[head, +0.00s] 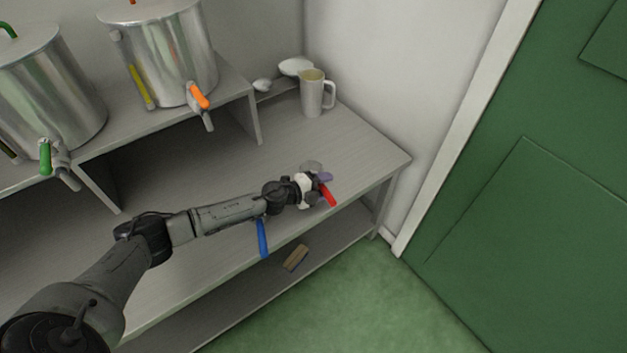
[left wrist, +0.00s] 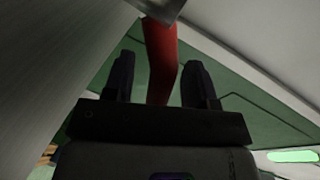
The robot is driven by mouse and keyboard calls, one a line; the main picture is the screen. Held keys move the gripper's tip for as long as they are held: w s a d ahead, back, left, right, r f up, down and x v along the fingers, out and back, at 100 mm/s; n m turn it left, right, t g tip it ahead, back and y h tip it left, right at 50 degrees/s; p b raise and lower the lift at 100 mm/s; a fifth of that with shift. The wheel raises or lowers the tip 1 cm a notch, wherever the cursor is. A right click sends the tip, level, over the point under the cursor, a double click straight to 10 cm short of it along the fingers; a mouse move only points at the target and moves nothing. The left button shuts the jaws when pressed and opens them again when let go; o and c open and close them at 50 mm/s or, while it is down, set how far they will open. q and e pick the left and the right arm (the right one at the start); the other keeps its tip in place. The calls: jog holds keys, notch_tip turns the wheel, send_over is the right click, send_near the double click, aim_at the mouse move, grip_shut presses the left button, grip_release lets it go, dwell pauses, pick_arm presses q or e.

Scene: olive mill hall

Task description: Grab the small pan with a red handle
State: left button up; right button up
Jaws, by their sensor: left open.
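The small pan's red handle (head: 328,195) sticks out over the front edge of the shelf, near its right end. My gripper and arm hide most of the pan in the head view; a grey bit (head: 311,166) that may be its bowl shows behind. My left gripper (head: 322,188) is at the handle. In the left wrist view the red handle (left wrist: 161,55) runs between the two spread fingers of the left gripper (left wrist: 158,68), with a gap visible on each side. A metal edge (left wrist: 163,8) shows at the handle's far end. My right gripper is not in view.
A blue handle (head: 262,238) juts over the shelf edge just below my forearm. Two steel vats (head: 172,52) with taps are on the raised shelf. A wooden block (head: 296,257) lies on the lower shelf.

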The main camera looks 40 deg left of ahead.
pick_arm(q)
jog(key=shift+w+d+f, duration=0.1)
jog(key=shift+w+d, duration=0.1)
jog(key=shift+w, duration=0.3)
jog(key=shift+s, duration=0.1)
grip_shut()
